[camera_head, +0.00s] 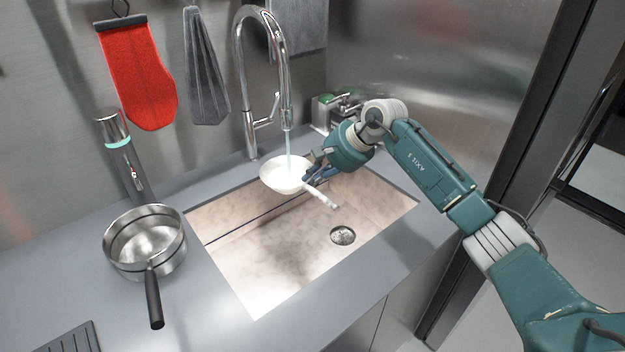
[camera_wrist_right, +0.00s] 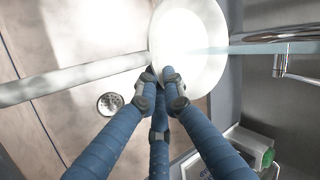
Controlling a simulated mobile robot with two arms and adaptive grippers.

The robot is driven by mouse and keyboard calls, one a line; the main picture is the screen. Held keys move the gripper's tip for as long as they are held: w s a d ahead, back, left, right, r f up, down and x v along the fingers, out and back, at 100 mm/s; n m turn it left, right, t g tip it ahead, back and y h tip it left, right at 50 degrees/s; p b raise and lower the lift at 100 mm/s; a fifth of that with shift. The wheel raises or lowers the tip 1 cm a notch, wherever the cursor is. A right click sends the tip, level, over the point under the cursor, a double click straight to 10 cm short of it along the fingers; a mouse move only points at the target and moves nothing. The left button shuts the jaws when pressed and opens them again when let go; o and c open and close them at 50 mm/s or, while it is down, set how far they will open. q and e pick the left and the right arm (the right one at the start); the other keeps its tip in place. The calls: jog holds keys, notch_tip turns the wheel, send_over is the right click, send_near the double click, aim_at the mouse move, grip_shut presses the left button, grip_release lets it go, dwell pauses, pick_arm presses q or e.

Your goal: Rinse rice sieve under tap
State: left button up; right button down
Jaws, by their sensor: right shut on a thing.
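The white sieve (camera_head: 279,178) is held over the sink (camera_head: 290,250), its long pale handle (camera_head: 322,197) pointing down and right. Its inside looks plain white, so I cannot tell rice from mesh. My right gripper (camera_head: 309,177) is shut on the sieve at the bowl's rim near the handle; the wrist view shows the blue fingertips (camera_wrist_right: 163,82) against the white bowl (camera_wrist_right: 203,72). The chrome tap (camera_head: 285,105) is running, and a thin stream of water (camera_head: 289,143) falls into the bowl. My left gripper is not in view.
A steel pot (camera_head: 145,240) with a black handle stands on the grey counter (camera_head: 215,320) left of the sink. A red mitt (camera_head: 138,80) and a grey cloth (camera_head: 205,75) hang on the wall. Small green-topped containers (camera_head: 325,108) stand behind my right gripper. The drain (camera_head: 343,236) is clear.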

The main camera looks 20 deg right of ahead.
jog(key=shift+d, duration=0.15)
jog(key=shift+s+d+b, duration=0.2)
jog(key=shift+d+b, duration=0.2)
jog(key=shift+d, duration=0.05)
jog(key=shift+w+a, duration=0.1)
jog(key=shift+a, duration=0.15)
jog(key=shift+w+a, duration=0.1)
jog(key=shift+a, duration=0.3)
jog(key=s+a+b, duration=0.1)
jog(key=s+a, duration=0.1)
jog(key=s, duration=0.5)
jog(key=shift+s, duration=0.4)
dwell(0.4)
jog(key=shift+a+r, duration=0.1)
dwell(1.1)
